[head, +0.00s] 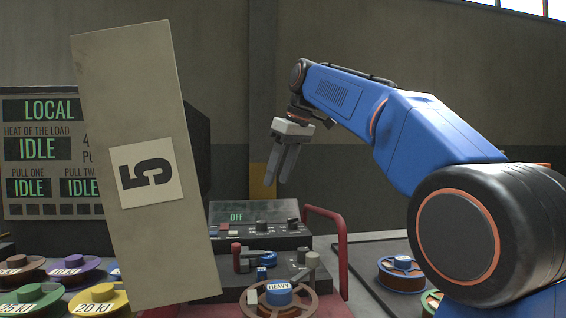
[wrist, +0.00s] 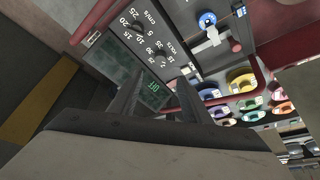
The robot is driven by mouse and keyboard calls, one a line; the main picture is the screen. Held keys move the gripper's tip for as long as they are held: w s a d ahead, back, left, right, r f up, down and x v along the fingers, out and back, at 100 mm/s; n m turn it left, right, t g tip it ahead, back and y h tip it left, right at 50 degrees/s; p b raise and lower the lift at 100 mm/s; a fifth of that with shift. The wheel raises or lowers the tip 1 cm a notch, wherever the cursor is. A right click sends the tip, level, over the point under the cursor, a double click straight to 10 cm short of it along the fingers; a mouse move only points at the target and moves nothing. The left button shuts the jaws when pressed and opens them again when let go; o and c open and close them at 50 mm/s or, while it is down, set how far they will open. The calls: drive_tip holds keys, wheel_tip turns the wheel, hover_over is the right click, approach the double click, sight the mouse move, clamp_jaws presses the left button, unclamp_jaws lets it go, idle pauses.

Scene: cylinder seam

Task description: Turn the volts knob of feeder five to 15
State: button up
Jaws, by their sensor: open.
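Feeder five's dark control box (head: 260,240) stands in the middle of the head view, its tilted screen (head: 237,216) reading OFF. In the wrist view the volts knob (wrist: 161,56) is a small dark knob beside a scale marked VOLTS. A second dark knob (wrist: 138,27), by the cm/s scale, sits next to it. I cannot read where the volts pointer stands. My gripper (head: 276,182) is open and empty, fingers pointing down, above and apart from the box. Its fingers (wrist: 158,95) frame the OFF screen in the wrist view.
A large beige slab labelled 5 (head: 148,172) leans at the left front, in front of a display panel (head: 45,150). A red rail (head: 340,240) borders the box. Below are a reel marked HEAVY (head: 278,290) and several coloured spools (head: 100,293). Air around my gripper is clear.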

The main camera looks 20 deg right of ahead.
drive_tip(key=shift+v, duration=1.85)
